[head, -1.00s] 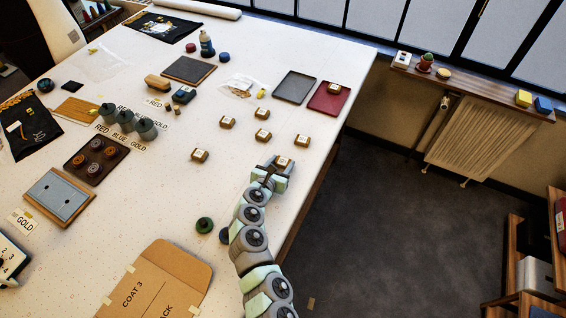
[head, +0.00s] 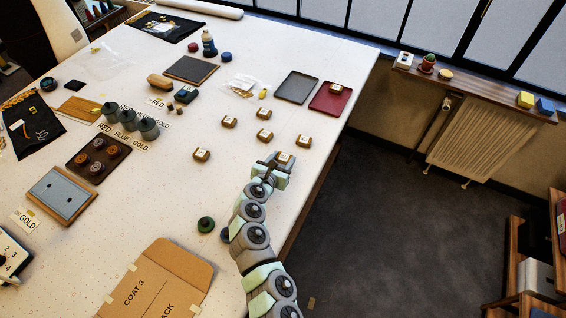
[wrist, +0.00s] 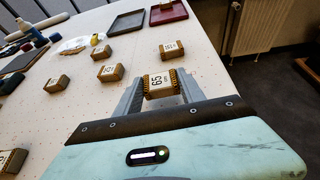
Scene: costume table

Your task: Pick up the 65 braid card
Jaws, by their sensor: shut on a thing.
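The 65 braid card (wrist: 160,84) is a small brown block with a white label reading 65, clear in the wrist view. It also shows in the head view (head: 285,157) near the table's right edge. My gripper (wrist: 160,90) is shut on it, with one finger at each side. I cannot tell whether the card is on the table or slightly raised.
Several similar labelled cards lie close by, including one at left (head: 201,154) and one farther back (head: 264,134). A grey tray (head: 296,87) and a red tray (head: 325,104) with a card in it stand beyond. The table's right edge is near.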

